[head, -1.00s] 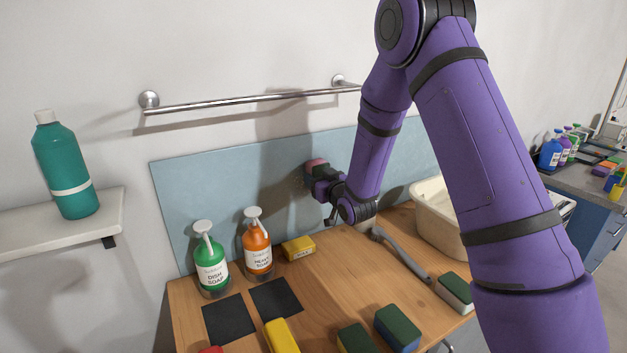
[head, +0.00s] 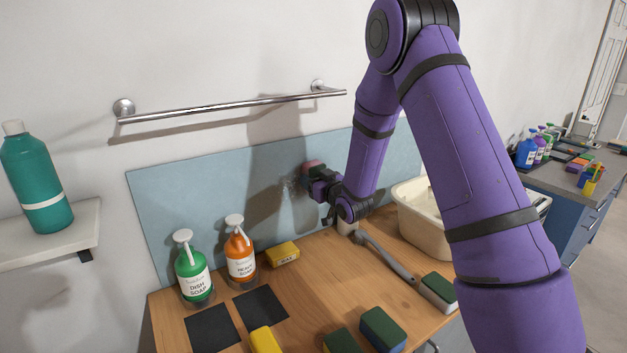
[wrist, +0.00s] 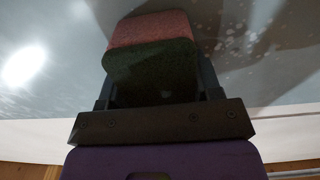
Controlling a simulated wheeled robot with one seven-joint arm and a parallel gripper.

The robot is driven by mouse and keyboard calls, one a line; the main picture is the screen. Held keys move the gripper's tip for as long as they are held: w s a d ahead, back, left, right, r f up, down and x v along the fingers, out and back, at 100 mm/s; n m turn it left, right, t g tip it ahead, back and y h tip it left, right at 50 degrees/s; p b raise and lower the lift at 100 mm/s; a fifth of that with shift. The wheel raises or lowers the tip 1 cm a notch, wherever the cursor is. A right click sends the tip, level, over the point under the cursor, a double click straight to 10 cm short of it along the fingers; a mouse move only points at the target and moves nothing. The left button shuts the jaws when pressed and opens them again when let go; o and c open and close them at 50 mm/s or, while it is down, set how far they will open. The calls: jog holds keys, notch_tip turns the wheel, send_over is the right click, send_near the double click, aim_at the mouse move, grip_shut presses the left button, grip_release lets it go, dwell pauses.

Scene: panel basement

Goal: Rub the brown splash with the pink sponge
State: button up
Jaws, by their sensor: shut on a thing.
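My gripper (head: 316,179) is shut on the pink sponge (head: 311,167), which has a dark green layer on the gripper side. In the wrist view the sponge (wrist: 150,28) sits between the fingers (wrist: 155,88), its pink face toward the light blue panel (head: 185,213). It appears to be against the panel or very close; contact is not clear. A patch of pale specks (head: 288,184) lies on the panel just left of the sponge. Specks also show right of the sponge in the wrist view (wrist: 230,42). I cannot make out a clearly brown splash; the sponge and shadow may hide part.
A metal rail (head: 230,106) runs above the panel. Below are green (head: 193,280) and orange (head: 240,262) soap bottles, a yellow box (head: 282,253), a grey-handled brush (head: 388,258), a cream basin (head: 425,218) and several sponges. The middle of the wooden counter (head: 330,275) is clear.

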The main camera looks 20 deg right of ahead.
jog(key=shift+s, duration=0.1)
jog(key=shift+s+d, duration=0.25)
jog(key=shift+s, duration=1.2)
jog(key=shift+s+d, duration=0.2)
jog(key=shift+s, duration=1.2)
jog(key=shift+s, duration=0.15)
jog(key=s, duration=0.2)
jog(key=shift+s+d, duration=0.3)
jog(key=shift+s, duration=0.05)
